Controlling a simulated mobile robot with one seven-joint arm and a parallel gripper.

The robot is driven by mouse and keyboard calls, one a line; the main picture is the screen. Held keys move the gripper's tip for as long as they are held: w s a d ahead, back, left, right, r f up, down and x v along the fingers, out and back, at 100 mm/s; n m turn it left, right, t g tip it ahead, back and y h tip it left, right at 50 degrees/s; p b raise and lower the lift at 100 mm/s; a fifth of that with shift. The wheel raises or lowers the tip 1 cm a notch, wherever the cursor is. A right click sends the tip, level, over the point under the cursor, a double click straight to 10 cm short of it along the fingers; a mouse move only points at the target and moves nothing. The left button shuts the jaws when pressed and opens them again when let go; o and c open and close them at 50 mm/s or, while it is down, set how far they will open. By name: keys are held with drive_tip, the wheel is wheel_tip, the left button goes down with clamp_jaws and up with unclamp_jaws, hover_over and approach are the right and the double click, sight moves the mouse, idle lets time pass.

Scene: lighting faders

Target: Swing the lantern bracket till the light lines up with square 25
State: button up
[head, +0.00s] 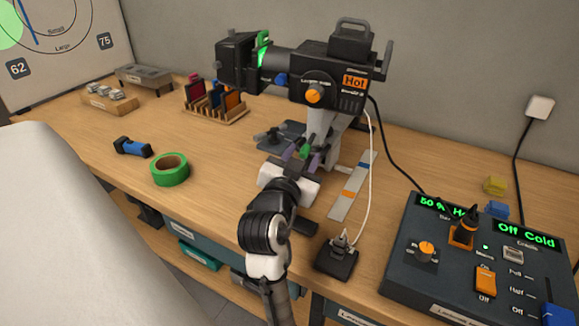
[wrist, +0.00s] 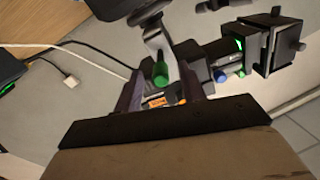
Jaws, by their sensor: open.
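The black lantern (head: 325,75) with a "Hot" label stands on a grey bracket (head: 318,130) at the bench's back middle, its front pointing left. My gripper (head: 302,156) is at the bracket's lower part, with a green knob (head: 305,151) between its purple fingers. The wrist view shows the green knob (wrist: 160,74) between the spread fingers (wrist: 160,95); I cannot tell whether they touch it. A board (head: 65,40) at the upper left carries squares 62 and 75 and part of a green light patch (head: 8,28) at the picture's left edge. Square 25 is not in view.
A control desk (head: 470,265) with faders and lit displays stands at right. A black socket box (head: 337,258) with a white cable sits at the bench's front. Green tape (head: 169,170), a blue-ended torch-like tool (head: 132,147) and a filter rack (head: 215,108) lie left. Bench between them is clear.

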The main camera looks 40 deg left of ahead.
drive_tip(key=p+v, duration=1)
drive_tip(key=v, duration=0.1)
drive_tip(key=shift+s, duration=0.1)
idle(0.6)
